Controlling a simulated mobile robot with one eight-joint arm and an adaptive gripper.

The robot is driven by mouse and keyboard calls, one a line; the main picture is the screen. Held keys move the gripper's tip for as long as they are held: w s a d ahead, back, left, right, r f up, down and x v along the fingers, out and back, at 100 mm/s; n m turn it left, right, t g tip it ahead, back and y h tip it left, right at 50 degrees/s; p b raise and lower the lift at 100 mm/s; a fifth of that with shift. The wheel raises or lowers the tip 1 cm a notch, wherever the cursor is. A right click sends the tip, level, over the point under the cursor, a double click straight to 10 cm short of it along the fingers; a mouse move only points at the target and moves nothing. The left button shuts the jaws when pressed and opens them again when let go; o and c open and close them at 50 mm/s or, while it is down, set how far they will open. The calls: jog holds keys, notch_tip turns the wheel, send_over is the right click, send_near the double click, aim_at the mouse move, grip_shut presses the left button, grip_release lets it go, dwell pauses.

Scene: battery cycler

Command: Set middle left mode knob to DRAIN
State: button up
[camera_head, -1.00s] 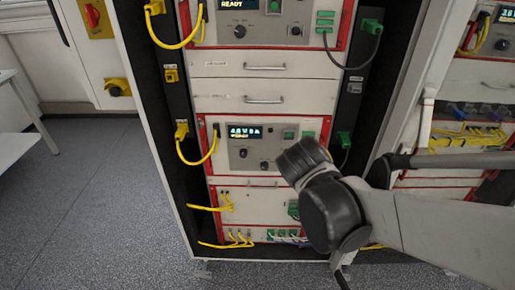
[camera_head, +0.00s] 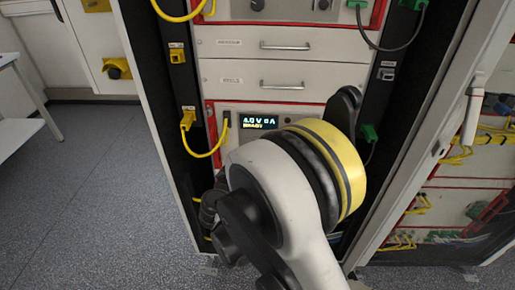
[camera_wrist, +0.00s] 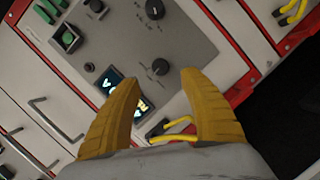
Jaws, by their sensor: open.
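In the wrist view, my gripper (camera_wrist: 165,105) is open, its two yellow fingers apart with nothing between them. Beyond the fingertips is a grey cycler panel with a dark knob (camera_wrist: 160,67) that has a pale pointer line. A second dark knob (camera_wrist: 155,9) sits at the top edge of the picture. The knob labels are too small to read, so I cannot tell which is the mode knob. The display (camera_wrist: 112,80) is partly covered by the left finger. In the head view, the lit display (camera_head: 259,122) shows, while my arm hides the knobs and my gripper.
A green button (camera_wrist: 68,38) is on the same panel. Yellow cables (camera_wrist: 172,128) plug in near the right finger. In the head view, a yellow cable (camera_head: 205,154) loops left of the display, and drawer handles (camera_head: 283,84) stick out above. Open floor (camera_head: 90,200) lies left of the rack.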

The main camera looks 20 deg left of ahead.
jog(key=b+x, duration=0.2)
jog(key=x, duration=0.5)
jog(key=shift+w, duration=0.15)
grip_shut()
